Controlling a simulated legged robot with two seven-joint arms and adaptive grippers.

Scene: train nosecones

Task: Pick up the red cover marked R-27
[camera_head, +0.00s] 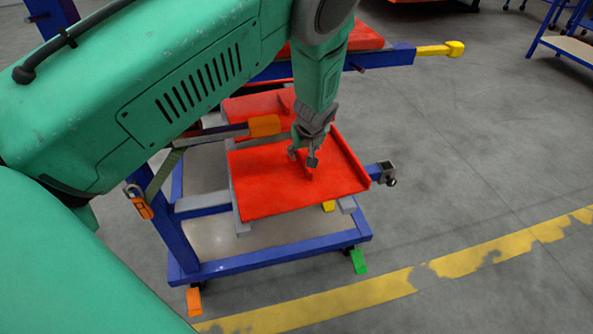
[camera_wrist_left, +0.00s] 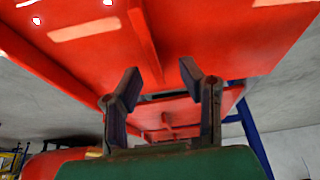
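A red cover (camera_head: 270,190) with a raised right edge lies on a blue wheeled cart. I cannot read any R-27 marking on it. A thin upright red rib (camera_head: 304,168) stands on it. My left gripper (camera_head: 302,156) is low over this cover, at the rib. In the left wrist view the two dark fingers (camera_wrist_left: 160,72) are spread apart. The red cover (camera_wrist_left: 225,35) fills the upper part there, and its rib (camera_wrist_left: 146,40) runs down between the fingers. I see no finger closed on it. My right gripper is not in view.
The blue cart frame (camera_head: 290,266) has a grey clamp (camera_head: 386,173) at its right. Another red cover (camera_head: 248,107) lies just behind. A blue bar with a yellow end (camera_head: 440,49) sticks out beyond. Open floor lies right, with a worn yellow line (camera_head: 350,297).

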